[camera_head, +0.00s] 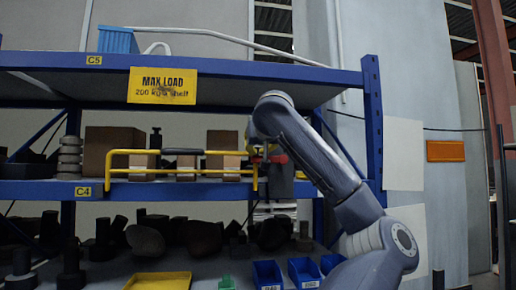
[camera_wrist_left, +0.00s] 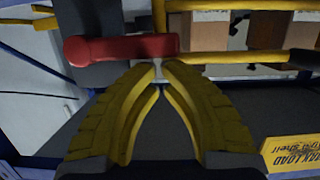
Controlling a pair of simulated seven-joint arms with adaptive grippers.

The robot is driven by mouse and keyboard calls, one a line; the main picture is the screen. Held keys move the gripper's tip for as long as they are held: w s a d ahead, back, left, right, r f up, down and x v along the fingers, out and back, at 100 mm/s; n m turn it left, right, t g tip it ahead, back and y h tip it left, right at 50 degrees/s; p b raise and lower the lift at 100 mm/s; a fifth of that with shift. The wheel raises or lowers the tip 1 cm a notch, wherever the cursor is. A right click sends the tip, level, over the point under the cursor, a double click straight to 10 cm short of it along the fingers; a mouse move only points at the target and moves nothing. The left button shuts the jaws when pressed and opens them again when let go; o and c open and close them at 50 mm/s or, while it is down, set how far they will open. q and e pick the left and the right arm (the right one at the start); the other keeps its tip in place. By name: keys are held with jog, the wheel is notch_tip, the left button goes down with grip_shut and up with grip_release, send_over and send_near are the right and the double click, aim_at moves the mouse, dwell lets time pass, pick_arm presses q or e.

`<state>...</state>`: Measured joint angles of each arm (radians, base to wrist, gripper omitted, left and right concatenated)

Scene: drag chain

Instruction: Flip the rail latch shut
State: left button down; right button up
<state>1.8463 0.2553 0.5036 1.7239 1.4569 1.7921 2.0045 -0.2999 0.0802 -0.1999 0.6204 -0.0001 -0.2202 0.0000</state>
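The red latch (camera_wrist_left: 120,48) lies across the upper left of the left wrist view, next to the yellow rail (camera_wrist_left: 235,58). In the head view the red latch (camera_head: 278,158) is a small patch at the right end of the yellow rail (camera_head: 132,152), partly hidden by my arm. My left gripper (camera_wrist_left: 158,72) has yellow ribbed fingers that meet at the tips, close by the latch's edge. I cannot tell whether the tips touch it; no object is clearly held. In the head view the left gripper (camera_head: 258,150) is small and partly hidden. My right gripper is out of view.
The upper blue shelf (camera_head: 300,73) runs above the rail and carries a yellow load sign (camera_head: 162,86). Boxes (camera_head: 112,145) stand behind the rail. Dark parts, a yellow tray (camera_head: 158,281) and blue bins (camera_head: 303,272) lie below. A blue post (camera_head: 373,130) stands at right.

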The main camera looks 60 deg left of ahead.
pick_arm(q)
jog(key=shift+r, duration=0.5)
jog(key=s+d+r, duration=0.2)
jog(key=d+r, duration=0.3)
jog(key=d, duration=0.4)
jog(key=shift+s+d+r, duration=0.2)
jog(key=shift+s+d, duration=0.05)
